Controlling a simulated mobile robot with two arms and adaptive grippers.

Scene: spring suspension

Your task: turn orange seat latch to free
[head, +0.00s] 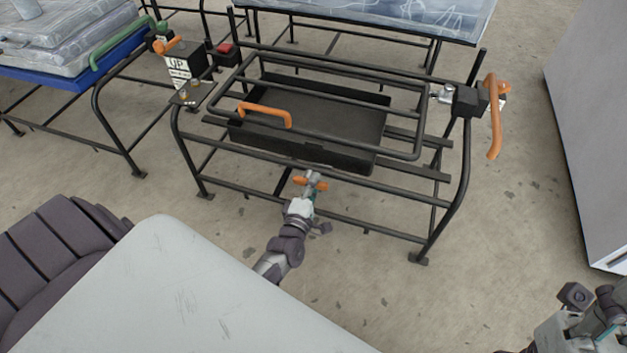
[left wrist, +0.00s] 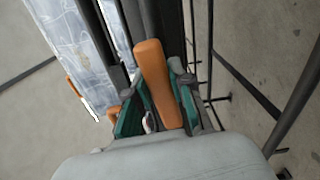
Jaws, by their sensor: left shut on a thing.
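The orange seat latch (head: 299,180) is at the front of the black tube frame, below the tray. My left gripper (head: 312,184) is shut on it, with orange showing on both sides of the fingers. In the left wrist view the orange latch (left wrist: 155,75) stands between the green-lined fingers of my left gripper (left wrist: 160,100) and sticks out past them. What lies behind the fingers is hidden. My right gripper (head: 598,312) is at the bottom right corner of the head view, far from the latch. Its finger opening is unclear.
The frame holds a black tray (head: 330,115) under a hinged tube guard with an orange handle (head: 265,113). An orange lever (head: 494,125) is at the right and a labelled box (head: 184,65) at the left. A grey cabinet (head: 590,130) stands far right. Floor between is clear.

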